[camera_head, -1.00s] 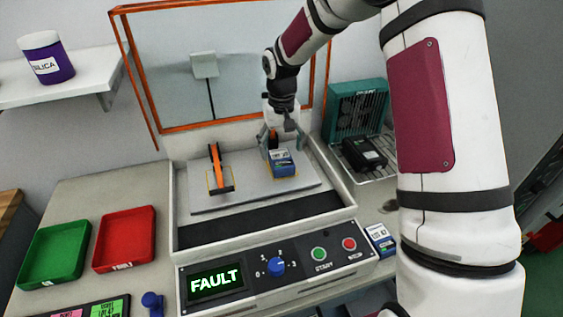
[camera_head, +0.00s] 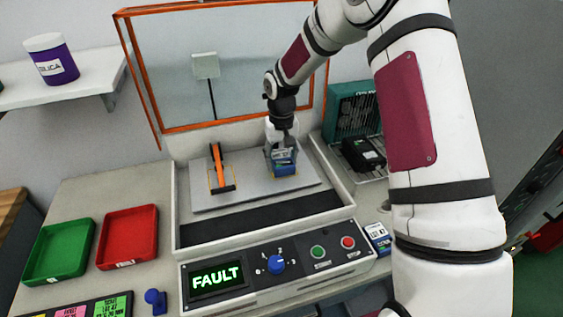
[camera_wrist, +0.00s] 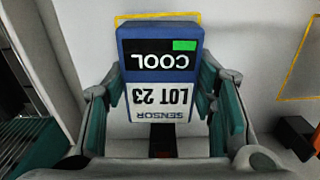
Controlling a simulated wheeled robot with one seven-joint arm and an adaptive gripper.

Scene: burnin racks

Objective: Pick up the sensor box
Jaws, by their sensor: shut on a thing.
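The sensor box (camera_head: 284,166) is a blue and white box standing at the right of the grey plate in the test station. In the wrist view the sensor box (camera_wrist: 160,75) shows its label, "COOL", "LOT 23" and "SENSOR", upside down, with a small green patch. My gripper (camera_head: 281,156) reaches down over it from above. In the wrist view, the teal fingers of my gripper (camera_wrist: 160,118) lie on both sides of the box and are shut on it. I cannot tell whether the box is clear of the plate.
An orange clamp (camera_head: 219,168) stands left on the plate (camera_head: 250,187). The station's panel reads "FAULT" (camera_head: 217,276). Green (camera_head: 58,252) and red (camera_head: 128,237) trays lie left. A teal fan unit (camera_head: 352,108) and black device (camera_head: 363,153) stand right. Another small box (camera_head: 379,238) is beside the panel.

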